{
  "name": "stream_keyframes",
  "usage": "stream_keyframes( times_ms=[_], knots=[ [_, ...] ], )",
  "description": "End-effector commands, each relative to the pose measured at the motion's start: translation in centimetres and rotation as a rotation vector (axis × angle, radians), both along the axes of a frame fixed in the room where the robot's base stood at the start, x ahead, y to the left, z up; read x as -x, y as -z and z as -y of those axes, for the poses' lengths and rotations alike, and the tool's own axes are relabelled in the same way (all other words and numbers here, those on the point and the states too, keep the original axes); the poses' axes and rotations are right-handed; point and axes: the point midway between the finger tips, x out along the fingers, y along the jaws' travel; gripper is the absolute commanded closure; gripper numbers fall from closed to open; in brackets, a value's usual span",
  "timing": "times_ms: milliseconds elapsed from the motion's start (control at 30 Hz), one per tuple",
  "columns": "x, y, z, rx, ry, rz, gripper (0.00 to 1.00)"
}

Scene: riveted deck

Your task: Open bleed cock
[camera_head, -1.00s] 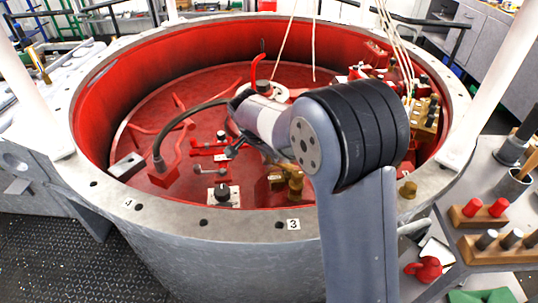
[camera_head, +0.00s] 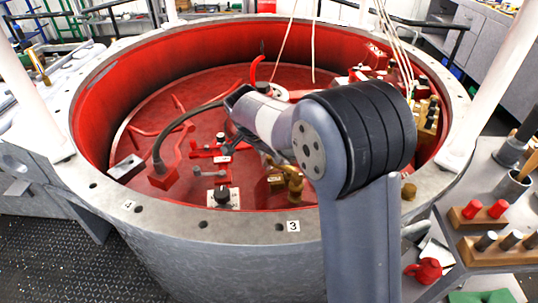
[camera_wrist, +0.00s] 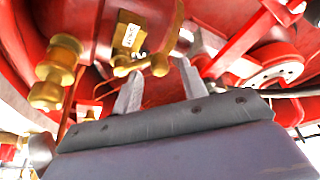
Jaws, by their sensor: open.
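A brass fitting with a small white label plate (camera_wrist: 128,36) hangs at the top middle of the wrist view. A short brass lever (camera_wrist: 140,66) with a rounded end sticks out under it; this looks like the bleed cock. My gripper (camera_wrist: 159,68) is open, with one grey finger to each side of the lever's rounded end. I cannot tell whether a finger touches it.
Another brass fitting (camera_wrist: 58,68) stands to the left in the wrist view, and a red bracket with a round pale disc (camera_wrist: 275,65) to the right. The drum's grey rim (camera_head: 165,212) surrounds the work. A black hose (camera_head: 175,125) arches left of my arm.

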Motion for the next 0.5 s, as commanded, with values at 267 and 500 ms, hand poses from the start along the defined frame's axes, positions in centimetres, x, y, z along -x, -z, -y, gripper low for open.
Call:
stream_keyframes(
  times_ms=[267,500],
  knots=[
    [1.7,-5.5,-1.4,-0.002,-0.003,0.004,0.59],
    [2.6,-8.0,-2.0,-0.001,-0.002,0.002,0.59]
  ],
)
